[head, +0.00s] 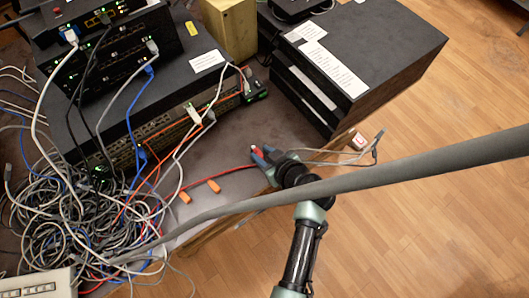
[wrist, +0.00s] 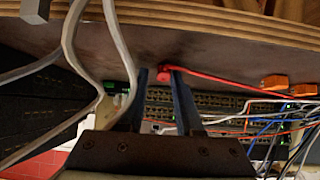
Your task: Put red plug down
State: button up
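The red plug (head: 257,150) is at the fingertips of my gripper (head: 264,155), above or on the dark tabletop near its wooden front edge. In the wrist view the red plug (wrist: 165,74) shows between the tips of my two blue fingers (wrist: 161,78), close to the right finger. A gap shows between the plug and the left finger, so the fingers look open around it. Its red cable (wrist: 225,82) runs off to the right. Whether the plug touches the tabletop is hard to tell.
Stacked network switches (head: 150,110) with plugged cables stand at the left, beside a large cable tangle (head: 70,200). Two orange plugs (head: 213,186) lie near the table edge. A black box stack (head: 370,55) is behind right. A grey cable (head: 375,150) hangs past the edge.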

jog(key=shift+s+a+f+g+p, duration=0.3)
jog(key=shift+s+a+p, duration=0.15)
jog(key=shift+s+a, duration=0.05)
jog(key=w+p+v, duration=0.1)
jog(key=v, duration=1.1)
jog(key=w+d+r+m+t+h, duration=0.1)
jog(key=w+r+t+h, duration=0.15)
jog(key=w+r, duration=0.45)
jog(key=w+d+r+t+h, duration=0.1)
jog(key=w+d+r+t, duration=0.2)
jog(key=r, duration=0.8)
jog(key=w+a+r+m+t+h, duration=0.1)
jog(key=w+r+t, duration=0.1)
jog(key=r, duration=0.7)
jog(key=w+a+r+m+t, duration=0.1)
jog(key=w+a+r+t, duration=0.1)
jog(key=r, duration=0.6)
jog(key=s+a+r+m+t, duration=0.1)
jog(key=s+r+t, duration=0.2)
jog(key=r, duration=0.7)
jog(key=s+a+r+m+t+h, duration=0.1)
jog(key=s+a+r+t, duration=0.1)
jog(key=s+r, duration=0.4)
jog(key=s+a+r+m+t, duration=0.2)
jog(key=s+r+t, duration=0.3)
jog(key=r, duration=0.8)
jog(key=shift+r, duration=0.35)
